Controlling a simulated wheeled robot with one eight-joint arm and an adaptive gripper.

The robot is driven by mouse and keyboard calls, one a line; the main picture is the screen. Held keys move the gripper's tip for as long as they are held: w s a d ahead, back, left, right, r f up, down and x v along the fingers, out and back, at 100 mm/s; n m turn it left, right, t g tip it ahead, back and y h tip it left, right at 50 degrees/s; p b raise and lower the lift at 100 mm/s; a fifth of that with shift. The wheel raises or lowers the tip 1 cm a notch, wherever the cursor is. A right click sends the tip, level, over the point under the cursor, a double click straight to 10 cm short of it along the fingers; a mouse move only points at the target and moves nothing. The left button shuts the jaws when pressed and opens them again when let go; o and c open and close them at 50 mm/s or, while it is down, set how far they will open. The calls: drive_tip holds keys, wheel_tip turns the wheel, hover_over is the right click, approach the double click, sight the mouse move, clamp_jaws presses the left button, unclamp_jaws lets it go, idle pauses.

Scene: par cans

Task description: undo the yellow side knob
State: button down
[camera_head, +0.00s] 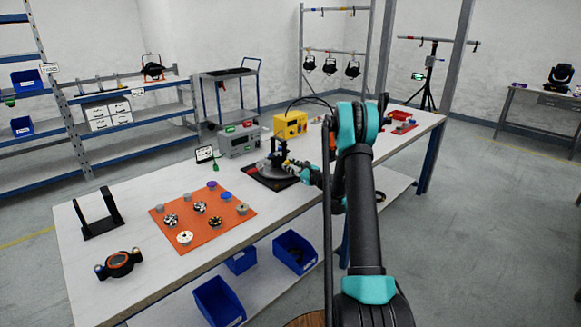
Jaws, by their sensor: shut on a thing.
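A black par can (272,167) stands on a dark mat (262,181) near the back edge of the workbench. A small yellow knob (286,163) shows on its right side. My gripper (290,165) reaches in from the right and is shut on the knob. The fingers and the par can are small and dark here, so the exact grip is hard to make out. My teal and black arm (361,215) hides part of the bench to the right of it.
An orange mat (240,221) with several knobs lies left of the par can. A black stand (99,213) and a round black device (119,264) are further left. A grey box (238,144) and a yellow box (290,124) stand behind. Blue bins (218,302) sit below.

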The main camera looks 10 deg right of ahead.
drive_tip(key=shift+n, duration=1.7)
drive_tip(key=c, duration=1.2)
unclamp_jaws()
